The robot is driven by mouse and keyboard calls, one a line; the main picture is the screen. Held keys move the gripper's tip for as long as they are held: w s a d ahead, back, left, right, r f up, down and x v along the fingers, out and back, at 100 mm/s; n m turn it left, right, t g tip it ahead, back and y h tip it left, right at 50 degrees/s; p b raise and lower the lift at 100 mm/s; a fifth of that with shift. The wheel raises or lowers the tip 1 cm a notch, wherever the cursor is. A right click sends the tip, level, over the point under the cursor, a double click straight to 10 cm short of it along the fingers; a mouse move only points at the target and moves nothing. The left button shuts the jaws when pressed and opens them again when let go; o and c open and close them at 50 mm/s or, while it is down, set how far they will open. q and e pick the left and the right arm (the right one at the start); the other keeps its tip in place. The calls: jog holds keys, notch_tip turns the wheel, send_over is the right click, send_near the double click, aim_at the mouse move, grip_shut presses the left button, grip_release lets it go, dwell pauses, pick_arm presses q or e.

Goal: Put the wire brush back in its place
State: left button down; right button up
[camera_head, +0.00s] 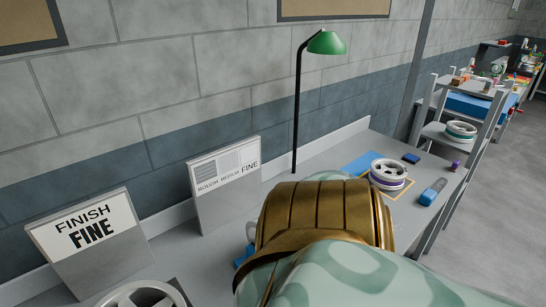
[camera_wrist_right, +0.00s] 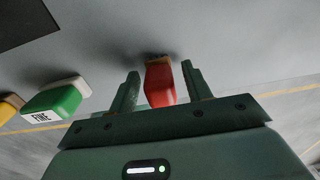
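I cannot pick out a wire brush for certain in either view. In the right wrist view, a red block (camera_wrist_right: 160,87) with a tan far end is against or near a grey surface. My right gripper (camera_wrist_right: 160,80) is open, its two dark green fingers on either side of the red block, with narrow gaps visible. In the head view, my bronze and pale green arm covers the middle of the bench and hides what lies behind it. My left gripper is not in view.
The right wrist view shows a green block (camera_wrist_right: 55,103) marked FINE and a yellow block (camera_wrist_right: 10,107). The head view shows a grey bench (camera_head: 335,155), green lamp (camera_head: 327,43), FINISH FINE sign (camera_head: 90,235), grade sign (camera_head: 225,180), stacked wheels (camera_head: 388,175) and blue-grey block (camera_head: 433,192).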

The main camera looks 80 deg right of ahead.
notch_tip(320, 180, up, 12)
jog(key=p, duration=0.3)
jog(key=shift+d+r, duration=0.1)
dwell(0.7)
